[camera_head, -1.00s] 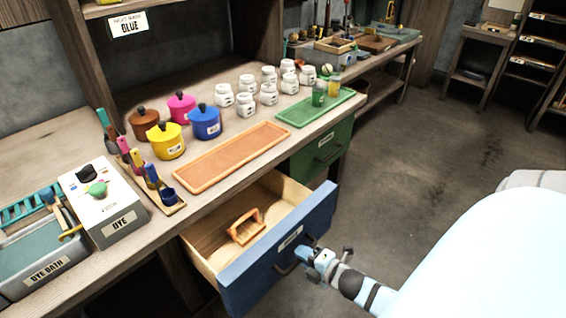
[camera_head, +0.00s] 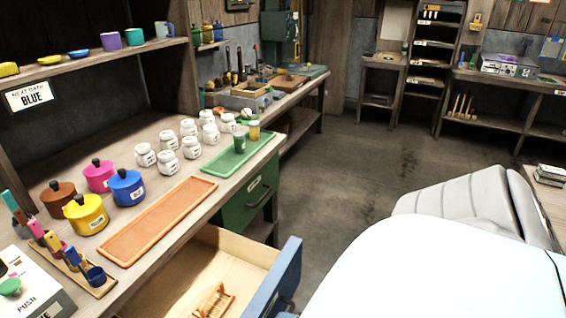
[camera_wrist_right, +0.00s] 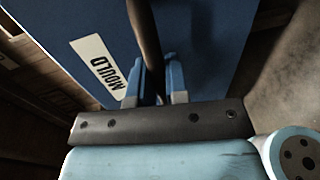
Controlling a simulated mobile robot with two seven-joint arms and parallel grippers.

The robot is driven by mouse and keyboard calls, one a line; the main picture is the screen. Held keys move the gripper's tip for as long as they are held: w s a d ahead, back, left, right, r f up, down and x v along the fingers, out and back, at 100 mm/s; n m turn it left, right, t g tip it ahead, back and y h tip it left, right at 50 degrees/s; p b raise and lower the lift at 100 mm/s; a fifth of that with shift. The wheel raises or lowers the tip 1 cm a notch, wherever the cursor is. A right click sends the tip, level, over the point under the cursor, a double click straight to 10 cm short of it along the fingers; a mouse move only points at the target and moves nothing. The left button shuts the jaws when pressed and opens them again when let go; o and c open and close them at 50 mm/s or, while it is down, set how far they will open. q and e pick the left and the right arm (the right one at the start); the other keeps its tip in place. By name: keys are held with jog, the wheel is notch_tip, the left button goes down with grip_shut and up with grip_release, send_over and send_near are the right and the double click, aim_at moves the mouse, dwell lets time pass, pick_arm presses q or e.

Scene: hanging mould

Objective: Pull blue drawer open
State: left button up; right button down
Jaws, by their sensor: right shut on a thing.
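The blue drawer (camera_head: 281,283) is pulled out from under the workbench, in the lower middle of the head view. Its wooden inside shows, with an orange mould (camera_head: 213,301) lying in it. In the right wrist view the blue drawer front (camera_wrist_right: 205,50) carries a white label reading MOULD (camera_wrist_right: 98,63). My right gripper (camera_wrist_right: 157,80) has its blue fingers on both sides of the dark drawer handle (camera_wrist_right: 146,40) and is shut on it. The right gripper is out of the head view. My left gripper is in neither view.
A green drawer (camera_head: 247,203) is shut beside the blue one. The bench top holds an orange tray (camera_head: 160,222), a green tray (camera_head: 215,160), coloured pots and several white jars. A light grey padded shape (camera_head: 465,205) stands at the right. The floor (camera_head: 370,150) between is clear.

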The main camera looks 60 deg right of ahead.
jog(key=c, duration=1.1)
grip_release()
jog(key=shift+c, duration=0.2)
jog(key=shift+s, duration=0.1)
jog(key=v, duration=1.3)
jog(key=shift+s+p, duration=0.3)
jog(key=shift+p, duration=0.15)
jog(key=shift+d, duration=0.15)
